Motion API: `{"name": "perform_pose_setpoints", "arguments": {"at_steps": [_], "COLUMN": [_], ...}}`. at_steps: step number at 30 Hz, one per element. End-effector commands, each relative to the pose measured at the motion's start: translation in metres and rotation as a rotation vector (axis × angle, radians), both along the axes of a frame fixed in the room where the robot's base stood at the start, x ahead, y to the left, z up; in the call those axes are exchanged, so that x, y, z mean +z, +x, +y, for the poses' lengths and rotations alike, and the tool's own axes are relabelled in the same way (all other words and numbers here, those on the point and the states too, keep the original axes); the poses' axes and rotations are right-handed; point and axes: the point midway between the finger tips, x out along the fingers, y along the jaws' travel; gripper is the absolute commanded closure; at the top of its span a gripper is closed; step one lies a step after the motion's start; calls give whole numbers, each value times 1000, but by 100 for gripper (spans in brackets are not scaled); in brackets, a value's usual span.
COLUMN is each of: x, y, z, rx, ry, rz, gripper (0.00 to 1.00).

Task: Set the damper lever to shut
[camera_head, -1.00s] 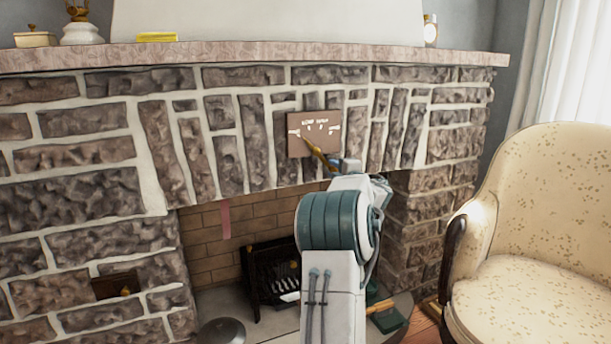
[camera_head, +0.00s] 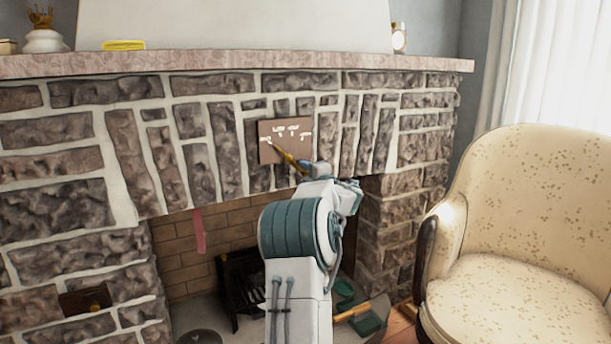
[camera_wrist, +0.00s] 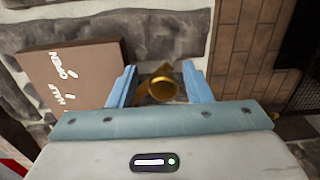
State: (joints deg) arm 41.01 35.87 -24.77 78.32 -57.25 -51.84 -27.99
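The damper plate (camera_head: 294,152) is a brown square with white lettering on the stone fireplace front. In the wrist view the plate (camera_wrist: 72,62) shows the words OPEN and HALF; other lettering is out of view or unreadable. The brass damper lever (camera_head: 284,157) slants from the plate down to the right, towards my gripper (camera_head: 307,169). In the wrist view the lever's round brass end (camera_wrist: 163,82) sits between the two blue fingers of my gripper (camera_wrist: 160,75). Gaps show on both sides of it, so the fingers are open around it. Which mark the lever points at is unclear.
The mantel shelf (camera_head: 230,62) runs above the plate, with a yellow item (camera_head: 123,45) on it. Below are the brick firebox, a red strip (camera_head: 199,232) and a black grate (camera_head: 240,280). A cream armchair (camera_head: 510,240) stands at the right.

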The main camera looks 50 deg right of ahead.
Motion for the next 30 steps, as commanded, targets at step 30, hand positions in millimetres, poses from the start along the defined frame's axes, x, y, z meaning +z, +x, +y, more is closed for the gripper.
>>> {"name": "perform_pose_setpoints", "arguments": {"at_steps": [30], "x": [1], "y": [-124], "z": [44], "rx": [4], "ry": [1], "rz": [0], "gripper": [55]}}
